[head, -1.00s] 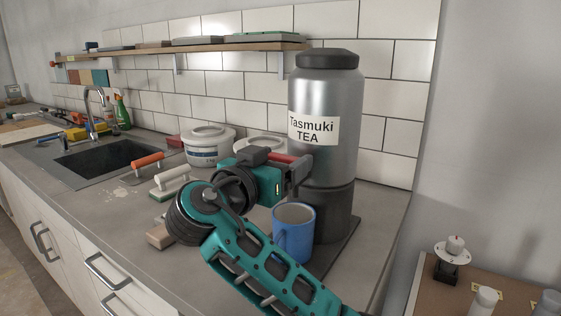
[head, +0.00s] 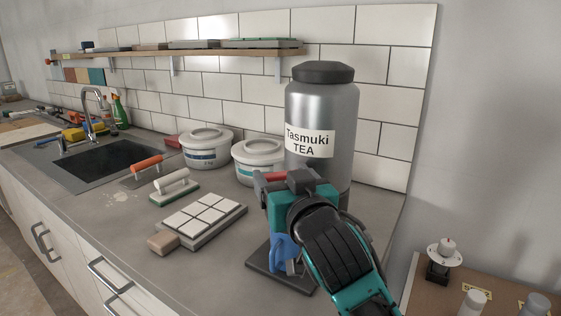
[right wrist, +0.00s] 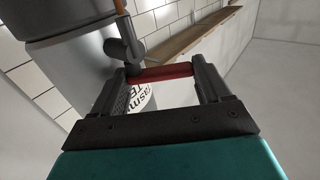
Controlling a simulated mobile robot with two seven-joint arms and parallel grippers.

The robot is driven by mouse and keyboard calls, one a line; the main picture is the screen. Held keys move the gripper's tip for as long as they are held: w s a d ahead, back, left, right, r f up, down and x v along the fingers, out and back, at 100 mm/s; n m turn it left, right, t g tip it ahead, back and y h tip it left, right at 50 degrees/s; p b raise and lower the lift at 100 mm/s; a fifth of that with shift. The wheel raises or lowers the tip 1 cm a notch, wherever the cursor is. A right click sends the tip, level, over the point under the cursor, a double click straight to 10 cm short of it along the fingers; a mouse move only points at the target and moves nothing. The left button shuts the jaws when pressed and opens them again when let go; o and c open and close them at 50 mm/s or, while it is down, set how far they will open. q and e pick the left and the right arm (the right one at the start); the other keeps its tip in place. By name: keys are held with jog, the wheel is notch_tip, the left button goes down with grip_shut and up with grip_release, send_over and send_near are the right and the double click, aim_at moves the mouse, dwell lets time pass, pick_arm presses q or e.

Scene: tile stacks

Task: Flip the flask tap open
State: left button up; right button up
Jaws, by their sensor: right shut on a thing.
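The silver flask (head: 318,110) with a dark lid and a "Tasmuki TEA" label stands upright near the tiled wall. Its red tap lever (head: 272,176) shows at its lower left, just past my right gripper (head: 262,185). In the right wrist view the red lever (right wrist: 163,73) lies crosswise between the two fingers of my right gripper (right wrist: 162,85), which is shut on it. The flask also fills the left of that view (right wrist: 70,60). My right wrist hides the flask's lower part. A blue mug (head: 283,250) is mostly hidden under my gripper. My left gripper is out of view.
Two white tubs (head: 206,148) (head: 258,160) stand left of the flask. A tiled board (head: 203,215), a green-based float (head: 175,185) and an orange-handled tool (head: 146,166) lie on the counter. The sink (head: 100,160) is farther left. A dark mat (head: 262,262) lies under the mug.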

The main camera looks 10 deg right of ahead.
jog(key=shift+s+d+n+g+y+p, duration=0.2)
jog(key=shift+n+g+y+p, duration=0.45)
jog(key=shift+n+y, duration=0.75)
jog(key=shift+s+d+n+g+y+p, duration=0.15)
jog(key=shift+d+n+g+y+p, duration=0.4)
jog(key=shift+y, duration=1.3)
jog(key=shift+s+d+n+g+y+p, duration=0.15)
jog(key=shift+n+g+y+p, duration=0.5)
jog(key=shift+n+y, duration=0.9)
jog(key=shift+y, duration=0.3)
jog(key=shift+r+n+g+y+b, duration=0.1)
jog(key=shift+n+g+y+b, duration=0.25)
jog(key=shift+n+g, duration=0.2)
jog(key=shift+s+g+y, duration=0.1)
jog(key=shift+g+y, duration=0.2)
jog(key=shift+y, duration=0.15)
jog(key=o, duration=1)
